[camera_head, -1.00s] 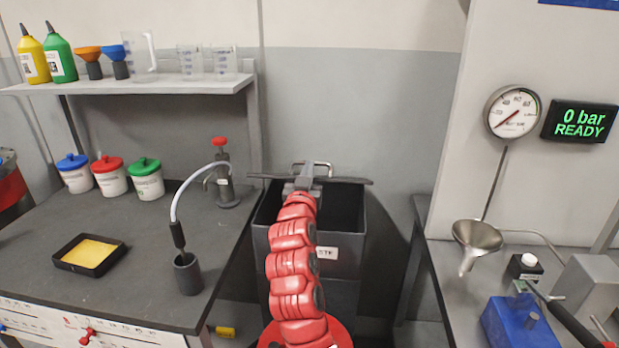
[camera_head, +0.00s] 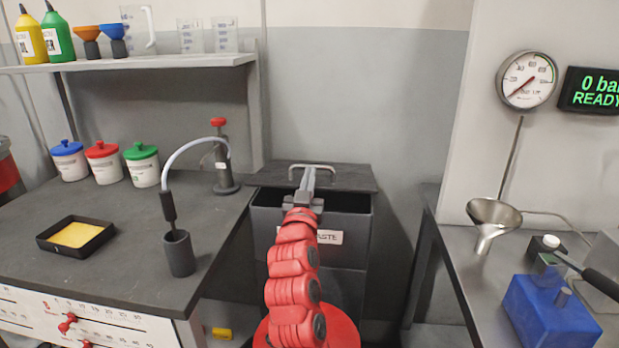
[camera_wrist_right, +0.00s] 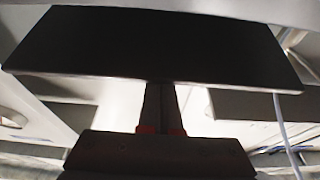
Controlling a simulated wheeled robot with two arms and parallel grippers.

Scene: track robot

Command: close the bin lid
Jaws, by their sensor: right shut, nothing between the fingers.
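The dark grey waste bin (camera_head: 350,255) stands in the gap between two benches, with a partly hidden white label on its front. Its lid (camera_head: 350,178) is partly open, tilted above the bin. Its top face and metal handle (camera_head: 312,167) show, and a dark opening shows under its front edge. My right gripper (camera_head: 309,176) is shut and empty, its tips over the lid beside the handle; I cannot tell if they touch. In the right wrist view the shut fingers (camera_wrist_right: 161,90) point at a dark slab, likely the lid (camera_wrist_right: 155,45). My left gripper is out of view.
A left bench (camera_head: 120,235) holds a black tray (camera_head: 72,256), a dark cup (camera_head: 179,254) with a hose and several lidded jars. The right bench holds a funnel (camera_head: 494,218) and a blue block (camera_head: 550,310). Grey wall is bare behind the bin.

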